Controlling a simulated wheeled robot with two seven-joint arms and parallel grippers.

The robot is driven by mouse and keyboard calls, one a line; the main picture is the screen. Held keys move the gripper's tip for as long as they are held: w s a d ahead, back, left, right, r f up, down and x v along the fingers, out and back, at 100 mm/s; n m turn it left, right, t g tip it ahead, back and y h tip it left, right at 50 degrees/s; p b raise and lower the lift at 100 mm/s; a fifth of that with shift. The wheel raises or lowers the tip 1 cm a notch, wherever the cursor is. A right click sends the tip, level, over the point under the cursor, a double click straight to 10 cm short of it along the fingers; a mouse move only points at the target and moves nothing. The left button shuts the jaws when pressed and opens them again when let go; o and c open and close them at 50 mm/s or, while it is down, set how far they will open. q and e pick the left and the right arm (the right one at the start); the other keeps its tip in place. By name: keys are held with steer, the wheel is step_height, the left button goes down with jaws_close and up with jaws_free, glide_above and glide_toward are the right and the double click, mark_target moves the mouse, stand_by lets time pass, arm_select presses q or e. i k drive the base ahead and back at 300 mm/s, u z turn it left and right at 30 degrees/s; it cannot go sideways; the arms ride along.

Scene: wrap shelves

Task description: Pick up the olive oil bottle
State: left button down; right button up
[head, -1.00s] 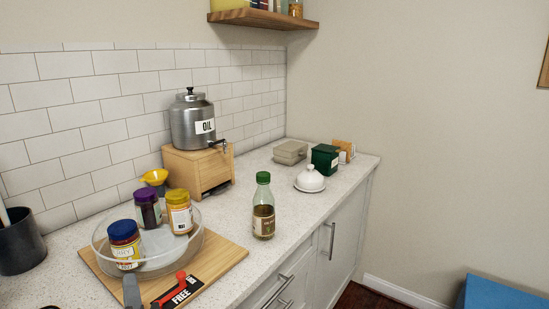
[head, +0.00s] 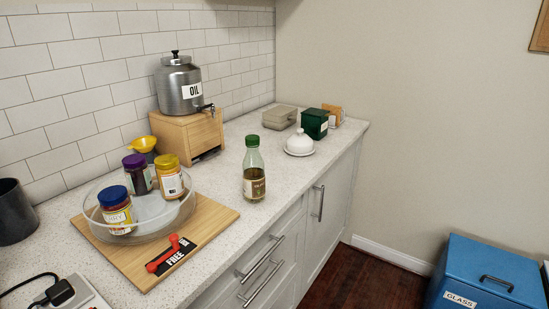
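The olive oil bottle (head: 254,172) stands upright on the light speckled counter, near its front edge and right of the wooden board. It is clear glass with a green cap, a pale label and dark liquid low inside. Nothing touches it. Neither of my grippers shows in the head view.
Left of the bottle, a wooden board (head: 222,218) holds a clear round dish (head: 100,232) with several jars and a red tool (head: 168,254). Behind stands a metal oil dispenser (head: 176,88) on a wooden box (head: 186,132). A white domed dish (head: 299,143) and green box (head: 314,123) stand further right.

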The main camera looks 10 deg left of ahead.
mark_target(254, 180)
steer(key=z, duration=1.1)
steer(key=i, duration=2.1)
steer(key=u, duration=2.25)
